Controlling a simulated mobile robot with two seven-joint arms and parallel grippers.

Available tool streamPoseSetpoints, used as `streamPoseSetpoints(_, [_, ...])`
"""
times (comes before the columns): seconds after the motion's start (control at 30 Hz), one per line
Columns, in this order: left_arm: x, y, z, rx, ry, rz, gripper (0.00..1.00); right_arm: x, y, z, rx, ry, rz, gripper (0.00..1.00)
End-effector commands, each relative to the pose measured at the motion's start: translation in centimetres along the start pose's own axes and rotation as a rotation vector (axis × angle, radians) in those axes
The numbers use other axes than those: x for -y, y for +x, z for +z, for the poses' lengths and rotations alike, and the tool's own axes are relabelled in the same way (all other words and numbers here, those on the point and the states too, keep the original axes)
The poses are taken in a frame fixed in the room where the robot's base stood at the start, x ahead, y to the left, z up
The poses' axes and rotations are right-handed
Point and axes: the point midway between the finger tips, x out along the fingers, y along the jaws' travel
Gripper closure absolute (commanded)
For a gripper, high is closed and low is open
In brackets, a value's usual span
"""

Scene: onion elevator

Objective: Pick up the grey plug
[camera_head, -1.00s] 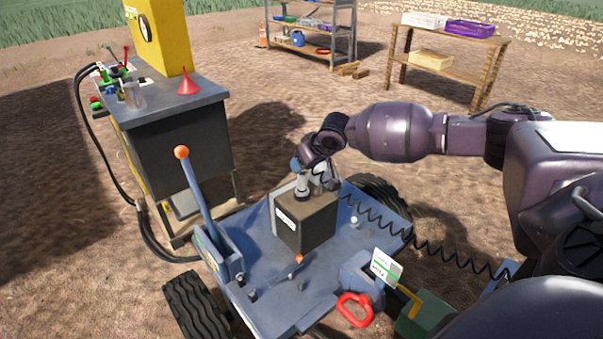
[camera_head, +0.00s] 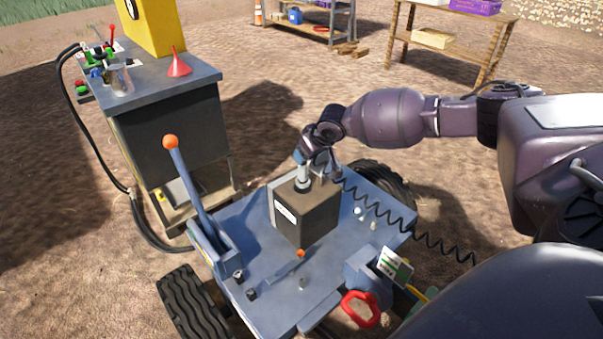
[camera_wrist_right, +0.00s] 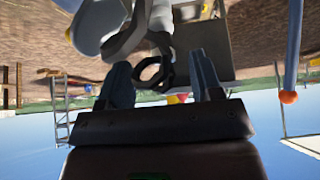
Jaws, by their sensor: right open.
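A grey plug-like piece (camera_head: 303,179) stands upright on top of a brown box (camera_head: 308,216) with a white label, on the blue cart. My right gripper (camera_head: 318,168) is over the box top, close beside that piece. In the right wrist view the two fingers (camera_wrist_right: 160,72) are apart. A dark ring (camera_wrist_right: 152,73) on a curved grey part shows between them, and I cannot tell whether they touch it. The gripper hides part of the box top in the head view. My left gripper is not in view.
The blue cart (camera_head: 270,275) carries an orange-knobbed lever (camera_head: 188,180) and a red handle (camera_head: 360,308). A black coiled cord (camera_head: 410,232) runs from near the gripper to the right. A dark cabinet (camera_head: 170,130) with a red funnel (camera_head: 178,66) stands behind left.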

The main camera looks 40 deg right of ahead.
Motion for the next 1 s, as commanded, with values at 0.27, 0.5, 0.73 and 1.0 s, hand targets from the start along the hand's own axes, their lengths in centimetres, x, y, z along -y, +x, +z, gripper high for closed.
streamPoseSetpoints(0.27, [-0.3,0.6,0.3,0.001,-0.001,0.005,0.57,0.3,2.7,0.1,0.003,0.0,-0.002,0.41])
streamPoseSetpoints(0.5, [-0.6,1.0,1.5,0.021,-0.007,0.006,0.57,0.3,5.3,0.0,0.002,-0.001,0.0,0.41])
streamPoseSetpoints(0.73, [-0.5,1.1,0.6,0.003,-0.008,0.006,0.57,0.3,5.1,-0.3,-0.003,-0.001,0.0,0.42])
streamPoseSetpoints(1.0, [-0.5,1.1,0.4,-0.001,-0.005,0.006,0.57,0.3,5.1,-0.2,-0.002,0.0,0.0,0.84])
